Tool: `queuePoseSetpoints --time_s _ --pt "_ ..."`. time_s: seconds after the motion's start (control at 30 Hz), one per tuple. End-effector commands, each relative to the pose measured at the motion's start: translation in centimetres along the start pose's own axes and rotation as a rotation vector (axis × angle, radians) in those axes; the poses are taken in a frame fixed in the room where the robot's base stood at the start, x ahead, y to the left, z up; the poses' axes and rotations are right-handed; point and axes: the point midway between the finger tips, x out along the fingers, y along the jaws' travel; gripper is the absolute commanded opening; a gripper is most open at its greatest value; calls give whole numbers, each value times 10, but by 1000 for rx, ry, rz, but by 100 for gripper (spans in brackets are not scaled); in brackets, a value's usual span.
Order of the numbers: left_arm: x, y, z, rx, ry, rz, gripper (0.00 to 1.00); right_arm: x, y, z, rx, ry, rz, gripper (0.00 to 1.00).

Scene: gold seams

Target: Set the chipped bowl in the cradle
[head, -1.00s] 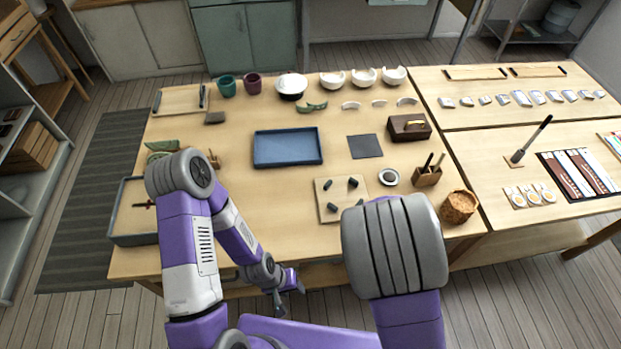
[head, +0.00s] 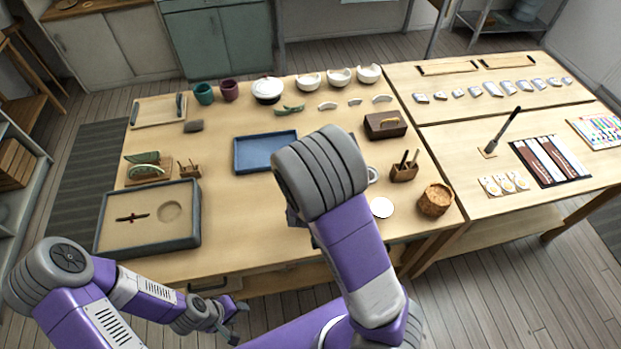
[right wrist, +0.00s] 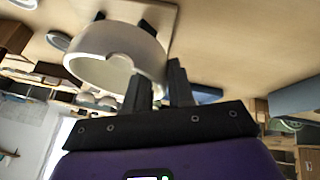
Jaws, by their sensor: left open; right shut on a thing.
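A white bowl (right wrist: 105,65) fills the upper left of the right wrist view, which is upside down. My right gripper (right wrist: 158,88) is shut on its rim. In the head view my arm hides the cradle. My left gripper (head: 238,322) is open and empty off the table's front edge.
White bowls (head: 339,77) stand at the back with shards before them. A blue tray (head: 236,160) lies mid-table, partly hidden. A tool holder (head: 404,172) and basket (head: 435,200) stand right of the held bowl.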

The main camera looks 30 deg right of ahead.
Motion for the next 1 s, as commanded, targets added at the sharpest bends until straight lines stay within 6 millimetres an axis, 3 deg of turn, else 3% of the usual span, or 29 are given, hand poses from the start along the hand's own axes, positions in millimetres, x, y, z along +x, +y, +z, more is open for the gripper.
queuePoseSetpoints --time_s 0.03,0.2,0.43,0.67,1.0 --pt "-12 5 0 0 0 0 43 -1 9 -5 -17 4 -9 0" --pt "-36 14 2 0 0 0 43 6 27 -22 -121 37 -51 0" --pt "-59 22 2 0 0 0 43 11 52 -44 -219 69 -88 0" --pt "-60 22 3 -1 0 0 43 16 58 -49 -247 75 -98 0" --pt "-44 16 2 -1 0 0 43 32 53 -40 -246 75 -98 0"
